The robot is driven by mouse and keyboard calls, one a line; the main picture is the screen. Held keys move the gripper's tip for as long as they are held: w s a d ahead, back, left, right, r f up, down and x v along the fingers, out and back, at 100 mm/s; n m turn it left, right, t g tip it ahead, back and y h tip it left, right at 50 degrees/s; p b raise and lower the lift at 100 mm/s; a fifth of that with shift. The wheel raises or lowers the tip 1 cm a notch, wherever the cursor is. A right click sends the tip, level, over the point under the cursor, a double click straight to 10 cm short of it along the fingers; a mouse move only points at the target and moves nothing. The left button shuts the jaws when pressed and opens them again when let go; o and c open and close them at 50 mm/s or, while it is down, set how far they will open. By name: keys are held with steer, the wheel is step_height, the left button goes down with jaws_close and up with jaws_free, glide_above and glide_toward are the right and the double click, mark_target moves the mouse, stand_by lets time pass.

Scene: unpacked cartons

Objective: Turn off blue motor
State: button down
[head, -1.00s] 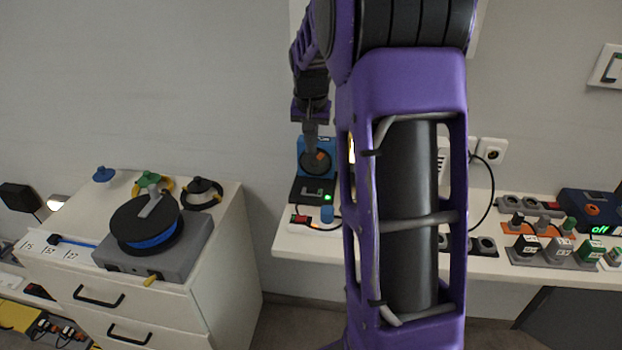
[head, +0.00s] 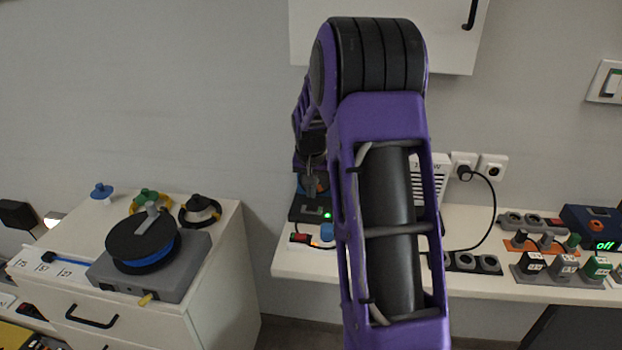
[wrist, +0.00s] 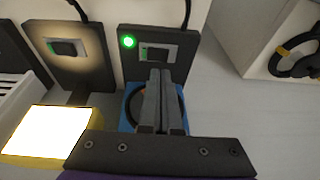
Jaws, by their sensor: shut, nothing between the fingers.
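The blue motor (wrist: 129,93) is mostly hidden behind my gripper's fingers in the wrist view; its blue housing and part of a dark disc show beside them. Its dark base (wrist: 126,68) carries a lit green lamp (wrist: 128,41) and a rocker switch (wrist: 157,53) in a grey frame. My gripper (wrist: 160,74) is shut and empty, its fingertips just in front of the switch's lower edge; I cannot tell if they touch it. In the head view my gripper (head: 315,180) hangs in front of the motor, and the green lamp (head: 327,215) is lit below it.
A second dark panel (wrist: 78,72) with a similar switch stands beside the motor's base, near a glowing yellow-edged lamp (wrist: 47,132). Black cables run from both panels. A drawer cabinet (head: 215,255) stands left.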

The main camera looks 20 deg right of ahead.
mark_target(309, 207)
steer(key=shift+a+f, duration=0.2)
steer(key=shift+f, duration=1.45)
steer(key=shift+w+f, duration=0.1)
